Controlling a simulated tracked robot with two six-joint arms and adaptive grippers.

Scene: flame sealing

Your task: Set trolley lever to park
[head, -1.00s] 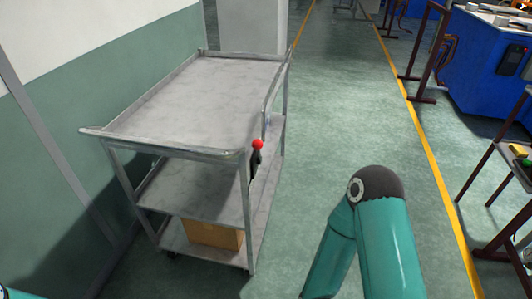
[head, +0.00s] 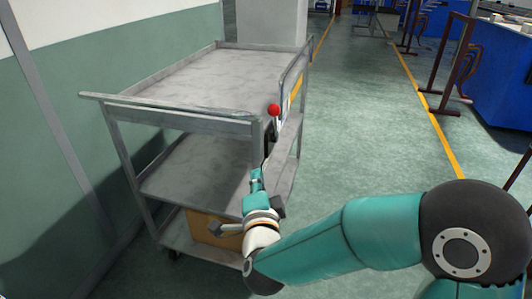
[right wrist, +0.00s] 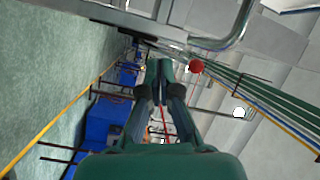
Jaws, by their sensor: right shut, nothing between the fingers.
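The grey metal trolley (head: 185,100) stands along the wall in the head view. Its lever has a red ball knob (head: 273,109) and sits at the near right corner post, with the knob up near the top tray's rim. My right gripper (head: 256,173) is shut and empty, just below the knob and in front of that corner. In the right wrist view the closed fingertips (right wrist: 160,66) show left of the red knob (right wrist: 196,66), apart from it in the picture. The lower part of the lever is largely hidden behind my gripper. My left gripper is out of view.
A cardboard box (head: 208,230) lies on the trolley's bottom shelf, partly hidden by my right arm. A green and white wall (head: 70,130) is close on the left. The green floor (head: 365,130) to the right is clear, with blue benches (head: 500,85) beyond a yellow line.

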